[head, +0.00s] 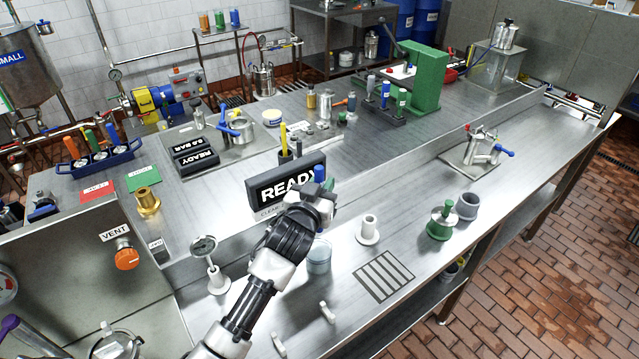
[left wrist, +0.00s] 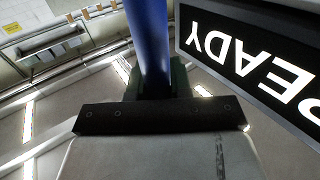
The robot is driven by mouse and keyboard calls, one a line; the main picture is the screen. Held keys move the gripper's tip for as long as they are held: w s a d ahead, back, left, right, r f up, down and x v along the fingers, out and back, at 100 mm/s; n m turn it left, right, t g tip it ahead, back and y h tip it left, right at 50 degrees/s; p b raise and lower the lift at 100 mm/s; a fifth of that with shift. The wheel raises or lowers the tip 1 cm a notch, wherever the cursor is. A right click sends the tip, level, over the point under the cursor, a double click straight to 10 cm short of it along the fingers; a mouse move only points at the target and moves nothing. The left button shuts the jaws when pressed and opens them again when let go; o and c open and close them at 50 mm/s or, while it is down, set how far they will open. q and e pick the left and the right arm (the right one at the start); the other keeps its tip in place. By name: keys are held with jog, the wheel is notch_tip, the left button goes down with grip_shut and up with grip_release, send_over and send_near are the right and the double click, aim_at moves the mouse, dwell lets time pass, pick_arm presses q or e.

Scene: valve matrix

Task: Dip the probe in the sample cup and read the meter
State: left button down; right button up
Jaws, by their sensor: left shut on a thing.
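My left gripper (head: 322,190) is shut on the blue probe (head: 319,173), whose blue handle stands up from the jaws. In the left wrist view the blue probe handle (left wrist: 148,40) rises from between the dark fingers (left wrist: 160,85). A clear cup (head: 319,258), seemingly the sample cup, stands on the bench below the gripper. My right gripper is not in view.
A dark holder (head: 286,158) with a yellow pen-like stick stands behind the meter. A white flanged piece (head: 368,231) is right of the cup, near a slotted drain (head: 384,275). A dial gauge (head: 205,248) stands left.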

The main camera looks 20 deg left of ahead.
pick_arm(q)
notch_tip(320, 180, down, 12)
jog(key=b, duration=0.9)
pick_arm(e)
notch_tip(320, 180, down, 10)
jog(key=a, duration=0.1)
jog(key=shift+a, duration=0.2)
pick_arm(q)
jog(key=shift+a+r, duration=0.1)
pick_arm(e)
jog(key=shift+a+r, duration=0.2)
pick_arm(q)
notch_tip(320, 180, up, 9)
jog(key=p, duration=0.8)
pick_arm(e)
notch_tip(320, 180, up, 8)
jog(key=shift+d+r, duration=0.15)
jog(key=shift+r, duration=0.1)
pick_arm(q)
notch_tip(320, 180, up, 3)
jog(key=p, duration=0.3)
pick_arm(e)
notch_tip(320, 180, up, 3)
